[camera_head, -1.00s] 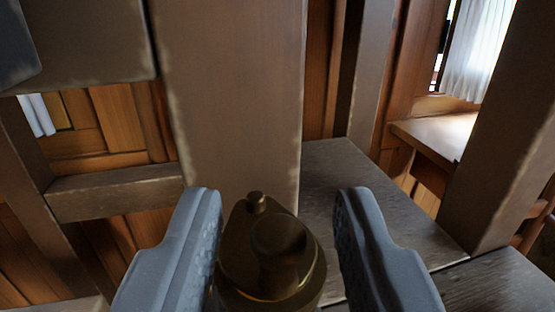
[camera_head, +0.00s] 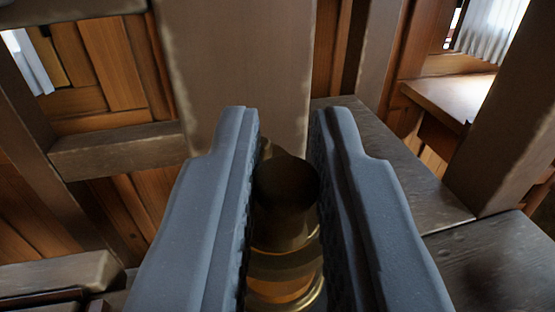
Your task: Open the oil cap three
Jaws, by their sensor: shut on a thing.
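The oil cap (camera_head: 287,182) is a dark brass, rounded knob on top of a brass oil cup (camera_head: 285,265) with ringed, shinier lower parts. It stands in front of a broad wooden post. My gripper (camera_head: 284,125) has its two grey-blue fingers on either side of the cap, shut on it. The fingertips reach past the cap toward the post. The cap looks closed, seated on the cup. The fingers hide the cup's left and right sides, and its base is cut off by the bottom edge.
A broad upright wooden post (camera_head: 240,60) stands right behind the cap. A wooden crossbar (camera_head: 120,150) runs to the left. A flat beam (camera_head: 400,165) and a slanted post (camera_head: 510,110) lie to the right. A curtained window (camera_head: 490,30) is at upper right.

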